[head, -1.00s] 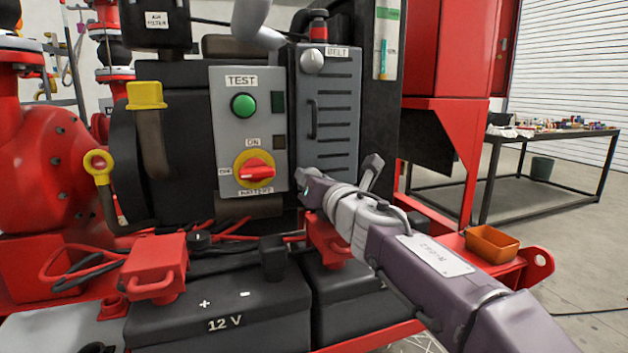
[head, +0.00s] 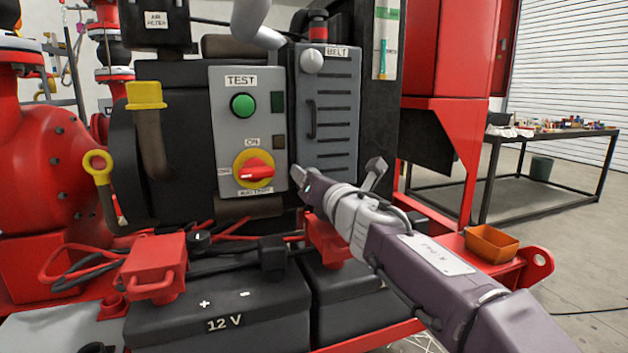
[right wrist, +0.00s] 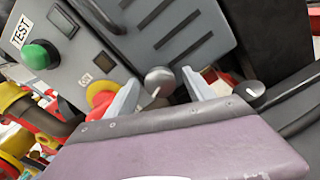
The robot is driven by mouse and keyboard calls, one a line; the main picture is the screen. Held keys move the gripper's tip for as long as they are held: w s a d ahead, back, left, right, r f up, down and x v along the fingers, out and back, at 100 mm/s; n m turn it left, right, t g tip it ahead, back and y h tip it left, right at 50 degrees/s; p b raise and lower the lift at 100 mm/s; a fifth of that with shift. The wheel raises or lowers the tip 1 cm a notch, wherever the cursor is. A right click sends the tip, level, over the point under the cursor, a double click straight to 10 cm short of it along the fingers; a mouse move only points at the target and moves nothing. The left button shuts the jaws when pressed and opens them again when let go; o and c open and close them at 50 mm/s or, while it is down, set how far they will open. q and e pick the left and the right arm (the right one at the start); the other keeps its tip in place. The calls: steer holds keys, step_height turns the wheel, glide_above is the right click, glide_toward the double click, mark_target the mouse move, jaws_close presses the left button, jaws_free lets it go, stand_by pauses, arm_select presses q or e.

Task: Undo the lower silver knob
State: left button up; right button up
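The lower silver knob (right wrist: 158,81) shows in the right wrist view at the bottom of the grey belt cover (right wrist: 172,35). In the head view it is hidden behind my right gripper (head: 301,176). In the right wrist view, my right gripper (right wrist: 161,80) is open, with its two pale fingers apart and the knob seen between them. The fingers are not closed on it, and I cannot tell how deep it sits between them. The upper silver knob (head: 312,61) is at the top of the belt cover (head: 328,105) in the head view. My left gripper is not in view.
The control panel with a green TEST button (head: 243,105) and a red and yellow switch (head: 254,171) is just left of the gripper. Black batteries (head: 221,308) and a red clamp (head: 155,265) lie below. An orange tray (head: 491,243) is at right.

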steer(key=v, duration=0.8)
steer(key=shift+s+d+r, duration=0.1)
steer(key=shift+s+d, duration=0.05)
steer(key=shift+s, duration=0.4)
